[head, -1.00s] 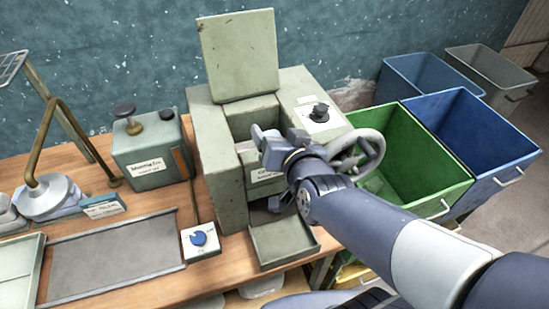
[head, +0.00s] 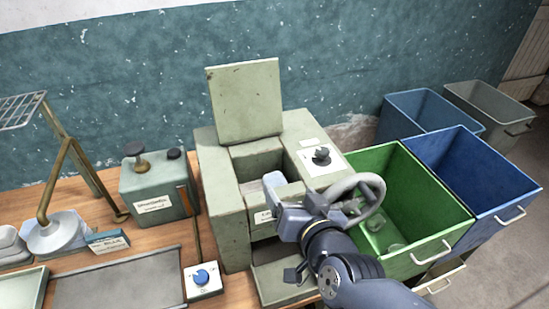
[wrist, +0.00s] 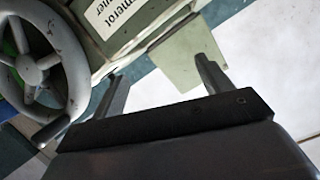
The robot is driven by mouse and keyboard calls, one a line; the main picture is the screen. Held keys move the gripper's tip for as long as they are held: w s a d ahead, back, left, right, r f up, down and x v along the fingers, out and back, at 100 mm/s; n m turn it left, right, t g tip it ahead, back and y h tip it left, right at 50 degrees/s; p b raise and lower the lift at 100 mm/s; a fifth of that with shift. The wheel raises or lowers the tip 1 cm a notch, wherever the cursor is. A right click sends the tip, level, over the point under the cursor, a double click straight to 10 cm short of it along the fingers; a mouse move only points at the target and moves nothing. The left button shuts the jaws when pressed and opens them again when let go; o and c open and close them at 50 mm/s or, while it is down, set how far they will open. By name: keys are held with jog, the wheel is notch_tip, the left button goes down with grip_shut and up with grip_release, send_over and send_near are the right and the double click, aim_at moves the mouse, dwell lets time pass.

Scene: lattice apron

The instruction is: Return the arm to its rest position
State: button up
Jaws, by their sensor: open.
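My gripper (head: 292,207) is at the front of the grey-green machine (head: 222,205), close to its labelled front, with the handwheel to its right. In the wrist view my gripper (wrist: 162,85) shows two fingers well apart with nothing between them, so it is open and empty. The machine's lid (head: 245,102) stands raised at the back. Its handwheel (head: 357,200) is on the right side and also shows at the left of the wrist view (wrist: 38,65). Whether a finger touches the machine I cannot tell. My arm hides part of the lower front flap (head: 280,290).
Green (head: 440,205) and blue (head: 495,195) bins stand at the right. On the wooden bench (head: 110,215) are a green canister (head: 158,200), a blue-knob dial box (head: 203,281), a grey tray (head: 120,285) and a brass-armed stand (head: 55,195). The wall is behind; space above the bench front is free.

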jog(key=shift+w+a+f+b, duration=0.1)
jog(key=shift+w+f+b, duration=0.2)
jog(key=shift+w+b, duration=0.2)
jog(key=b+x, duration=0.1)
jog(key=x, duration=0.8)
jog(key=shift+w+a+f+b, duration=0.1)
jog(key=shift+w+a+b, duration=0.05)
jog(key=shift+w+b, duration=0.25)
jog(key=shift+s+r+p, duration=0.1)
jog(key=shift+r+p, duration=0.6)
jog(key=shift+r, duration=0.35)
